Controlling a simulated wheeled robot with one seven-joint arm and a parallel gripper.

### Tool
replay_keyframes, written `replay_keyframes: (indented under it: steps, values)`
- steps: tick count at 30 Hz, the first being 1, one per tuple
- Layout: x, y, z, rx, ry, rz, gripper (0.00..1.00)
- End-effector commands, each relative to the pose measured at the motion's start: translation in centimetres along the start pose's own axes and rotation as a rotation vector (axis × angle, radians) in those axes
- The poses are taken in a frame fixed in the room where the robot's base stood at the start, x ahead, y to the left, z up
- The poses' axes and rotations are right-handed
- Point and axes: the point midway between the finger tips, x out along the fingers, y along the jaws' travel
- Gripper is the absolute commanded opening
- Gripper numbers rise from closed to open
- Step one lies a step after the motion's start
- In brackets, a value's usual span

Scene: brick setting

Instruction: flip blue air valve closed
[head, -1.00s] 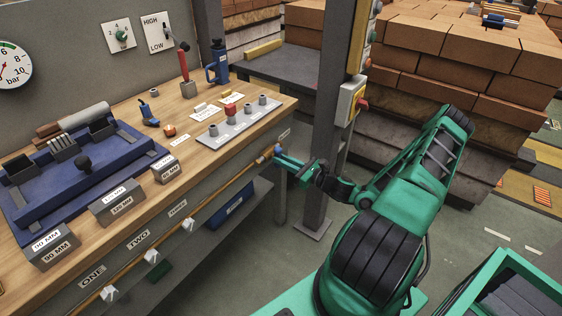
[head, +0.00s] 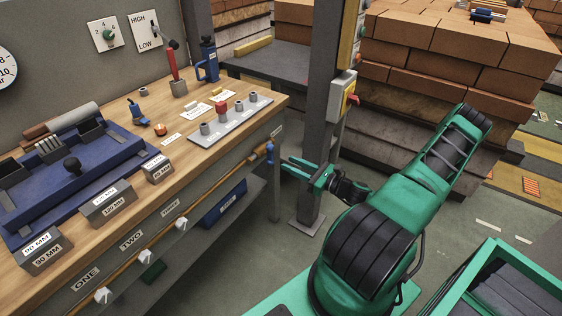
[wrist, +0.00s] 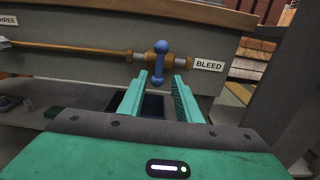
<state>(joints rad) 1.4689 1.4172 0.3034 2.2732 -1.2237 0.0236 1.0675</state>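The blue valve (wrist: 160,62) sits on the brass-coloured pipe (wrist: 85,50) along the bench front, next to a BLEED label (wrist: 208,65). Its handle stands upright, across the pipe, in the wrist view. In the head view the blue valve (head: 269,152) is small at the bench's right front corner. My gripper (wrist: 161,80) is open and empty. Its two fingers point toward the valve, one on each side of the handle's lower end in the picture, and appear short of it. In the head view my gripper (head: 284,164) is just right of the valve, with a gap.
White valves (head: 150,256) labelled ONE, TWO and THREE sit farther left on the pipe. A metal post (head: 322,130) with a yellow-fronted switch box (head: 345,98) stands just behind my gripper. A blue bin (head: 224,203) is under the bench. Brick stacks (head: 450,60) fill the back.

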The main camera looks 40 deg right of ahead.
Motion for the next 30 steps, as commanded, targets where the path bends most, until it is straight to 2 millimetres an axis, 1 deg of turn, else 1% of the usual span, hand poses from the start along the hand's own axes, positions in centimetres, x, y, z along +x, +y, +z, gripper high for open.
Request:
replay_keyframes:
  steps: [1, 3, 9, 26, 29, 30]
  values:
    - [-0.8, -0.1, 0.0, 0.0, 0.001, -0.003, 0.31]
    - [-1.6, -0.1, 0.0, 0.0, 0.001, -0.002, 0.31]
    - [-2.6, 0.0, -0.1, 0.0, 0.002, 0.0, 0.31]
    - [-2.6, 0.0, -0.1, -0.002, 0.002, 0.002, 0.31]
    - [-2.4, 0.5, 0.0, -0.025, 0.018, 0.029, 0.31]
    - [-2.3, 0.9, 0.1, -0.044, 0.032, 0.053, 0.31]
